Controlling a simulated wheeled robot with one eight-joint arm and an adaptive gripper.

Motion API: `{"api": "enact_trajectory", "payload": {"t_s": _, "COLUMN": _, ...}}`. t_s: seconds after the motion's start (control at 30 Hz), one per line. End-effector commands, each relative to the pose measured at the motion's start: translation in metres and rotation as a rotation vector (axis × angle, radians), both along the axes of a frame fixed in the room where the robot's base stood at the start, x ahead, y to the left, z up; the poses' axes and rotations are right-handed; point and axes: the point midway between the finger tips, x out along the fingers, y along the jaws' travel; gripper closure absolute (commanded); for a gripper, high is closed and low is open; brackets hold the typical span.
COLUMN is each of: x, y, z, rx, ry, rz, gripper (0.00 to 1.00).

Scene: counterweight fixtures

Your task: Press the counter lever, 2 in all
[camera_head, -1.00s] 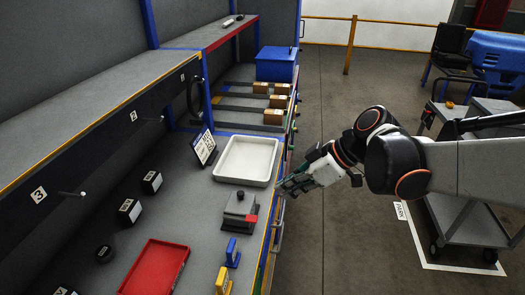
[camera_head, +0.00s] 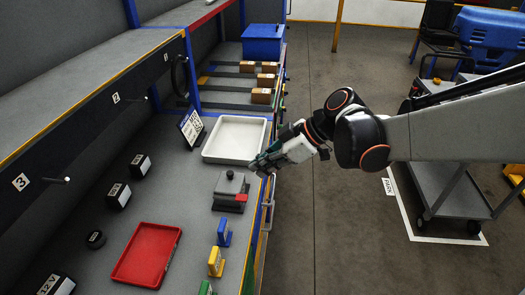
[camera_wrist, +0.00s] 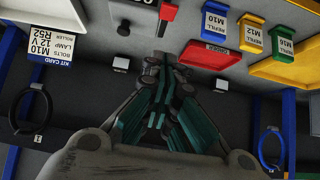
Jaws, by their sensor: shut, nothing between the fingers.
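A grey box-like device with a knob on top and a red tab (camera_head: 230,190) stands on the bench near its front edge; I take it for the counter, but its label cannot be read. In the wrist view a red lever-like piece (camera_wrist: 168,12) shows at the top beside a dark block; I cannot tell for sure that it is the same part. My gripper (camera_head: 258,165) is at the bench's front edge, just up and to the right of the grey device, apart from it in the picture. Its teal fingers (camera_wrist: 163,75) are shut and empty.
A white tray (camera_head: 235,158) lies just behind my gripper, with a labelled card (camera_head: 191,128) to its left. A red tray (camera_head: 147,255) and blue (camera_head: 224,233) and yellow (camera_head: 216,262) holders are nearer. A grey trolley (camera_head: 450,190) stands right; the floor between is clear.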

Motion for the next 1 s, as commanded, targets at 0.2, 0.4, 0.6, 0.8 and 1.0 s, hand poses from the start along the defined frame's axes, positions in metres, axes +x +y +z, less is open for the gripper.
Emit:
{"api": "enact_trajectory", "payload": {"t_s": 0.2, "x": 0.004, "y": 0.032, "z": -0.034, "rx": 0.0, "ry": 0.0, "rz": 0.004, "gripper": 1.0}}
{"api": "enact_trajectory", "payload": {"t_s": 0.4, "x": 0.007, "y": 0.05, "z": -0.063, "rx": -0.001, "ry": 0.0, "rz": 0.0, "gripper": 1.0}}
{"api": "enact_trajectory", "payload": {"t_s": 0.6, "x": 0.007, "y": 0.049, "z": -0.084, "rx": 0.0, "ry": 0.0, "rz": 0.0, "gripper": 1.0}}
{"api": "enact_trajectory", "payload": {"t_s": 0.8, "x": 0.007, "y": 0.049, "z": -0.09, "rx": 0.0, "ry": 0.0, "rz": 0.0, "gripper": 1.0}}
{"api": "enact_trajectory", "payload": {"t_s": 1.0, "x": 0.007, "y": 0.049, "z": -0.09, "rx": 0.0, "ry": 0.0, "rz": 0.0, "gripper": 1.0}}
